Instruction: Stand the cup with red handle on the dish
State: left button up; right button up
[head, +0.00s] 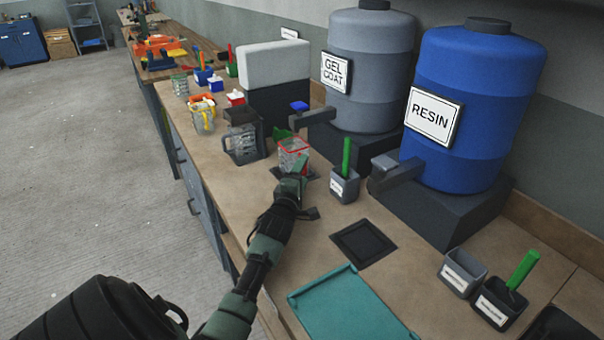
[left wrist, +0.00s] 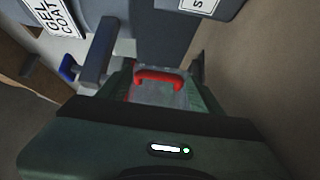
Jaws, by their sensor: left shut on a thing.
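The cup with red handle (head: 293,152) is a clear cup with a red rim, below the gel coat drum's spout. My left gripper (head: 291,183) is shut on it from the near side. In the left wrist view the red handle (left wrist: 158,76) and part of the clear body show between the fingers. The cup looks upright; whether its base touches the dark patch under it I cannot tell. A black square dish (head: 363,243) with a sunken middle lies empty on the bench, nearer than the cup. My right gripper is not in view.
A dark-handled jug (head: 242,143) stands left of the cup. A grey pot (head: 344,188) with a green stick stands right of it. The blue resin drum (head: 470,105) and its spout are behind. A teal tray (head: 345,308) lies in front; bare bench surrounds the dish.

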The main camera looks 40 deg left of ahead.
pick_arm(q)
jog(key=o, duration=1.5)
jog(key=v, duration=0.7)
jog(key=shift+s+d+r+b, duration=0.1)
jog(key=shift+s+b, duration=0.15)
jog(key=shift+b, duration=0.05)
